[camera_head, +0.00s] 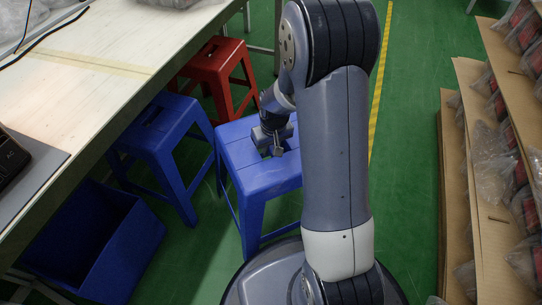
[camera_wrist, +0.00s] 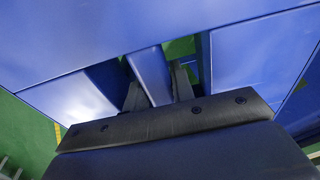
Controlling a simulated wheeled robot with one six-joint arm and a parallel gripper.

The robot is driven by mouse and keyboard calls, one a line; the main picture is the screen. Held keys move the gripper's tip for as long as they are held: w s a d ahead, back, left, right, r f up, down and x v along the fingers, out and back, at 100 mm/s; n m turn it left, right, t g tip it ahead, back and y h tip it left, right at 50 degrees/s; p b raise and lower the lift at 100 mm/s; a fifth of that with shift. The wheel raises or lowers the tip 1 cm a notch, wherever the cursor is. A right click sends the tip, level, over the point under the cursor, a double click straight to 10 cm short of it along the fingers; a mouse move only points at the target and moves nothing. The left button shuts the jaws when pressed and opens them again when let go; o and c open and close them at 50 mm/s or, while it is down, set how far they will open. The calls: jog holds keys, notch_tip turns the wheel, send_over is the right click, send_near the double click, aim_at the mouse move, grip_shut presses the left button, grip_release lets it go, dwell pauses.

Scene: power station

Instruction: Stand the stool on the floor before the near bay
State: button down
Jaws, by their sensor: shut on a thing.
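A blue stool (camera_head: 245,172) stands upright beside the workbench, close in front of my base. Its lower legs are partly hidden behind my base, so I cannot tell whether its feet touch the floor. My gripper (camera_head: 275,143) reaches down to the top of its seat. In the wrist view, my gripper (camera_wrist: 158,92) has its fingers in the seat's openings, shut on a blue bar of the stool (camera_wrist: 150,72). The near bay cannot be told for sure in these views.
A second blue stool (camera_head: 160,132) and a red stool (camera_head: 215,66) stand by the workbench (camera_head: 95,65). A blue bin (camera_head: 105,245) is below the bench. Cardboard-lined shelves (camera_head: 465,180) with bagged parts stand at right. Green floor (camera_head: 405,150) with a yellow line lies between.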

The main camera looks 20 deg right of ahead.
jog(key=shift+f+b, duration=0.55)
jog(key=shift+f, duration=1)
jog(key=shift+f, duration=0.2)
jog(key=c, duration=1.2)
grip_release()
jog(key=r+p, duration=0.1)
jog(key=r, duration=0.3)
jog(key=s+r+p, duration=0.1)
jog(key=r+p, duration=0.1)
jog(key=r, duration=0.2)
jog(key=r+p, duration=0.1)
jog(key=r, duration=0.3)
jog(key=shift+s+d+r, duration=0.1)
jog(key=shift+s+d, duration=0.05)
jog(key=shift+s, duration=0.25)
